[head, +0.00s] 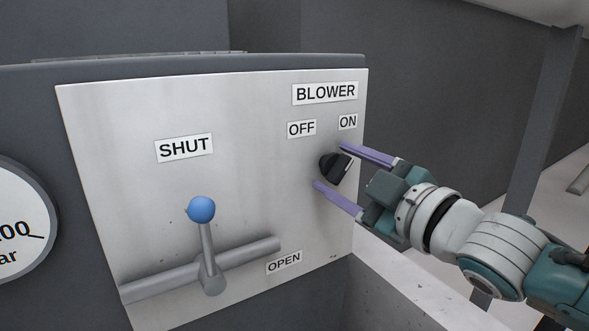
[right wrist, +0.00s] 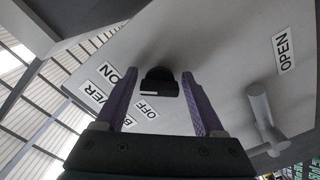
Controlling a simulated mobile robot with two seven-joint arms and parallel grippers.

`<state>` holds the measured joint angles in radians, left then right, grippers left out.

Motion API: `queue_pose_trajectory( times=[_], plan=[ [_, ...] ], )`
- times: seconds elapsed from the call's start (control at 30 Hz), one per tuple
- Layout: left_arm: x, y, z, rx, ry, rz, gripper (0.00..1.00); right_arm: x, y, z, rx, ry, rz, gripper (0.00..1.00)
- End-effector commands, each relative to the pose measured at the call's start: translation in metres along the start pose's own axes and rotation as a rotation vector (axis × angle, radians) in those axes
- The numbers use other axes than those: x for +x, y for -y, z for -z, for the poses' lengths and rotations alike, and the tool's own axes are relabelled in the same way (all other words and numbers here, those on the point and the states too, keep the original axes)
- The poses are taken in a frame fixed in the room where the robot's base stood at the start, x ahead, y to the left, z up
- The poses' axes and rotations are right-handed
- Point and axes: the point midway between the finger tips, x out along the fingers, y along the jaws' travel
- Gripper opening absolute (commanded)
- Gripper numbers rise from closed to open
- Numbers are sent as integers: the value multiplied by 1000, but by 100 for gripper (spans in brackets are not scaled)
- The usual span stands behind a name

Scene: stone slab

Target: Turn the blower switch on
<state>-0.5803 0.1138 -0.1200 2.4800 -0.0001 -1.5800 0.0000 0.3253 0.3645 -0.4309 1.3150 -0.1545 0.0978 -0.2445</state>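The blower switch (head: 335,168) is a black rotary knob on the pale panel, below the OFF label (head: 301,129) and the ON label (head: 348,122). Its exact pointing direction is hard to tell. My right gripper (head: 329,166) is open, with one purple finger above the knob and one below it in the head view. In the right wrist view the knob (right wrist: 160,82) sits between the fingertips, with a visible gap on the left side; contact on the right cannot be told. My left gripper is not in view.
A lever with a blue ball (head: 201,209) stands on the panel left of the knob, between the SHUT label (head: 184,147) and OPEN label (head: 284,263). A round gauge (head: 22,225) is at the far left. A grey post (head: 541,125) stands at the right.

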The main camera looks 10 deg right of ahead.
Motion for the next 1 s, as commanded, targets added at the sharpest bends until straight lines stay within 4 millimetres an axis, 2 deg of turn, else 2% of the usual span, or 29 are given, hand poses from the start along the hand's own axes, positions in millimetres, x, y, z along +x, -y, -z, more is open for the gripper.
queue_pose_trajectory(
  times=[0.03, 0.1, 0.37, 0.47, 0.57, 0.8, 1.0],
  plan=[
    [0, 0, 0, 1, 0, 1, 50, 0, 0, 0, -1, 0, 0, 77],
    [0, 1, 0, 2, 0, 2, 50, 0, 0, 0, -1, 0, 0, 85],
    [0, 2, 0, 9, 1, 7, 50, -1, 0, 0, -3, 1, 0, 85],
    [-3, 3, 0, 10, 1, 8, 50, -7, 0, 0, -2, 2, 1, 85],
    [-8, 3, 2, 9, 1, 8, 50, -20, -1, 1, -2, 2, 2, 85],
    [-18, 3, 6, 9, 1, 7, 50, -66, 0, 0, -2, 3, 3, 85],
    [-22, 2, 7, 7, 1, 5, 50, -92, 0, 0, -1, 2, 1, 85]
  ],
)
